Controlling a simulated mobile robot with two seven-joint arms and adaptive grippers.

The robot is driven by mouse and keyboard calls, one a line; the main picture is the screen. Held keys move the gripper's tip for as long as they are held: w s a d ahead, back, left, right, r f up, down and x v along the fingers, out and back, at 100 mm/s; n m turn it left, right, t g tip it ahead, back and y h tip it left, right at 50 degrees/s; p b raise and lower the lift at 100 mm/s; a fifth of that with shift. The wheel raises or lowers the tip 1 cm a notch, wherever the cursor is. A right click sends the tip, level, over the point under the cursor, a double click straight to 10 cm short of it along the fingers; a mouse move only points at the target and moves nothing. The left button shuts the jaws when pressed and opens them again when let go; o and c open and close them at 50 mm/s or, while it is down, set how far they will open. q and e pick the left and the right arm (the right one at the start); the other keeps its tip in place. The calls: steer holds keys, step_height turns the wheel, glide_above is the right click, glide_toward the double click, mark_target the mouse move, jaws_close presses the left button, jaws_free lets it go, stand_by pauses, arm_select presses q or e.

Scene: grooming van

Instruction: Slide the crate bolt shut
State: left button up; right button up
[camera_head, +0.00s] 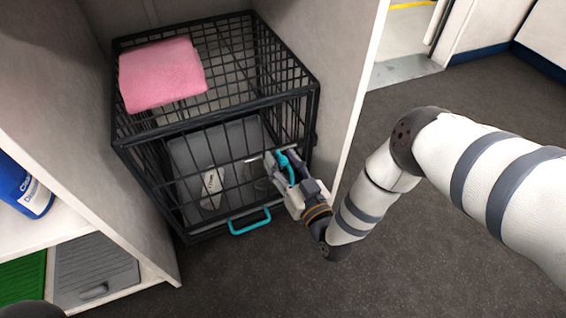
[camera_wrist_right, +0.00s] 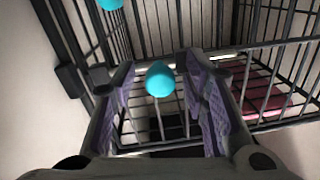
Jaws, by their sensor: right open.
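The black wire crate (camera_head: 215,130) stands in a white bay, its barred front facing me. My right gripper (camera_head: 281,172) is at the right side of the crate's front. In the right wrist view its two purple-padded fingers (camera_wrist_right: 162,105) are spread apart. A round teal knob (camera_wrist_right: 160,78), likely the bolt's, shows between them; contact cannot be told. Teal parts (camera_head: 289,168) also show at the gripper in the head view. Another teal piece (camera_wrist_right: 109,4) is cut off at the wrist view's top edge. The bolt's bar is hidden. My left gripper is out of view.
A pink folded towel (camera_head: 162,73) lies on the crate's top. A teal handle (camera_head: 250,221) sticks out at the crate's lower front. A white shelf with a blue bottle (camera_head: 22,188) is at left. Dark floor (camera_head: 400,270) is open at right.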

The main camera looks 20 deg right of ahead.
mark_target(290, 145)
jaws_close()
steer(key=shift+d+p, duration=0.3)
steer(key=shift+d, duration=1.65)
jaws_free()
steer(key=s+d, duration=0.1)
steer(key=s, duration=1.1)
